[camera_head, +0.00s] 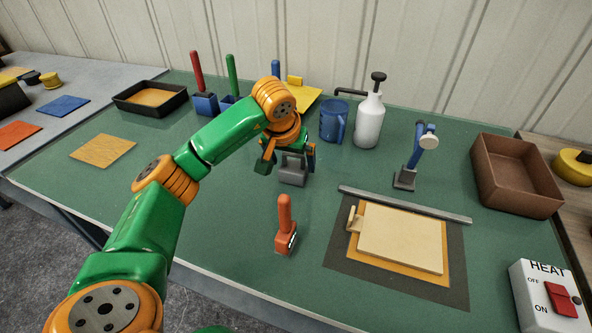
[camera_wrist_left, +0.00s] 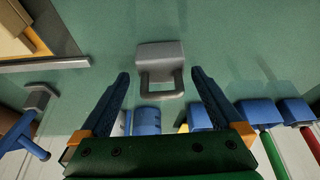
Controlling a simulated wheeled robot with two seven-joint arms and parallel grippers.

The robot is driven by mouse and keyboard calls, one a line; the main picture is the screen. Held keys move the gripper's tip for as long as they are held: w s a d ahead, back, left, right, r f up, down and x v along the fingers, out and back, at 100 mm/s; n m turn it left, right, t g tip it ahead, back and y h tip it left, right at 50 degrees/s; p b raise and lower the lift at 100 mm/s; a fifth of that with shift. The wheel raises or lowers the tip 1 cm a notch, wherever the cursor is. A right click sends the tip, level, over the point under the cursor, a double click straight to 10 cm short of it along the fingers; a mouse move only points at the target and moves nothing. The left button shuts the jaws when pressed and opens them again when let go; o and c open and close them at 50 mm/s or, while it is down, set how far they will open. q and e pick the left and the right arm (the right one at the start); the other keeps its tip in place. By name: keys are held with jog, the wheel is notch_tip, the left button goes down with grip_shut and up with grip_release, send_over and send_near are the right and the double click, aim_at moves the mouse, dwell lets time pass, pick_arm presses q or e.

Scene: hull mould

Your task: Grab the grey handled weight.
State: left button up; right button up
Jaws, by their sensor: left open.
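The grey handled weight (camera_head: 293,178) stands on the green table top, near the middle of the head view. In the left wrist view the weight (camera_wrist_left: 160,53) shows its solid block, with its loop handle toward my gripper. My left gripper (camera_head: 288,160) is open above the weight. In the left wrist view my left gripper (camera_wrist_left: 160,74) has its two blue fingers apart, one on each side of the handle in the picture. I see no finger touching the handle. My right gripper is not in view.
An orange-handled brush (camera_head: 285,228) stands in front of the weight. A blue mug (camera_head: 333,122) and a white pump bottle (camera_head: 369,122) stand behind it. A metal bar (camera_head: 405,204) and a dark mat (camera_head: 345,262) lie to the right.

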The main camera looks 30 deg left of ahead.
aim_at(294, 166)
pick_arm(q)
jog(key=x, duration=0.4)
jog(key=shift+w+a, duration=0.1)
jog(key=shift+w, duration=0.1)
grip_shut()
